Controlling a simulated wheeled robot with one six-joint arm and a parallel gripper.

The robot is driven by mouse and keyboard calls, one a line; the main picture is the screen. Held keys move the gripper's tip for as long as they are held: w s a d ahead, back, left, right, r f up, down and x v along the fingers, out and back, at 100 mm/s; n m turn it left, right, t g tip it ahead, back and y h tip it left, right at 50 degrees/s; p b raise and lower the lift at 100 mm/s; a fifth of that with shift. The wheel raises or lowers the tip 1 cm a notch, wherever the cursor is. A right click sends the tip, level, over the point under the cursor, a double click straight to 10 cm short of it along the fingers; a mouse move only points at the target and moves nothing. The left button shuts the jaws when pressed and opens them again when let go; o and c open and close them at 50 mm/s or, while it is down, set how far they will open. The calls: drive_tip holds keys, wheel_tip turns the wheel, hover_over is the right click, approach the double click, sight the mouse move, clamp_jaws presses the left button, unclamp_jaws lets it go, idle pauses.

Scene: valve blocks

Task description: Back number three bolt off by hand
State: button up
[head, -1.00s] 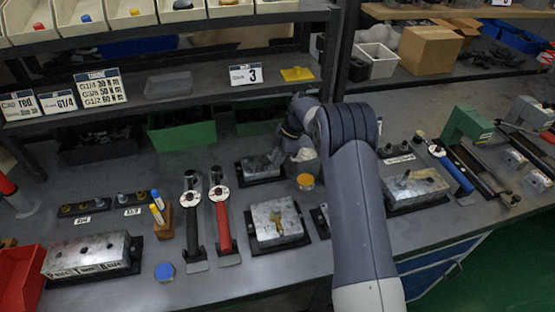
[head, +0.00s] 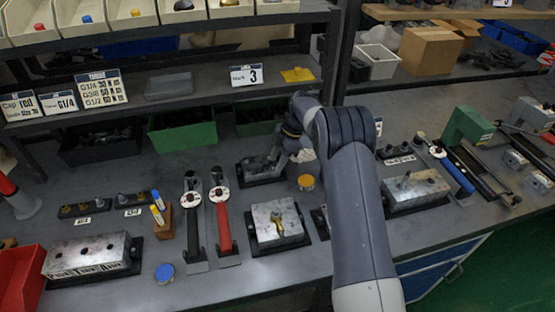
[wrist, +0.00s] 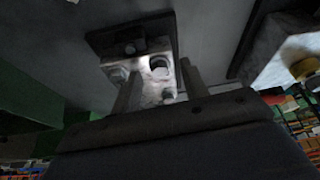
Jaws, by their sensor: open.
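A small metal valve block (head: 262,171) on a black base stands at the back of the bench, partly hidden by my gripper (head: 277,160). In the wrist view the same block (wrist: 147,76) lies beyond my gripper (wrist: 158,74). The two fingers are apart, with part of the block's face seen between them. A bolt head (wrist: 118,75) shows near the left finger, and another bolt (wrist: 168,95) shows near the right finger. A dark round hole or socket (wrist: 160,68) is between them. I cannot read any bolt numbers or tell whether a finger touches a bolt.
Another block (head: 277,222) with a brass part stands in front. Torque wrenches with black (head: 193,222) and red (head: 223,228) handles lie to its left. A larger block (head: 86,255) is at the front left. A shelf (head: 200,84) overhangs the back of the bench.

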drive_tip(key=b+v, duration=0.1)
drive_tip(key=v, duration=0.9)
drive_tip(key=shift+r, duration=0.35)
drive_tip(key=shift+f, duration=0.1)
drive_tip(key=p+x, duration=0.1)
drive_tip(key=x, duration=0.9)
drive_tip(key=shift+f, duration=0.2)
drive_tip(key=shift+s+f+m+t, duration=0.15)
drive_tip(key=shift+m+t, duration=0.15)
drive_tip(key=shift+m, duration=0.3)
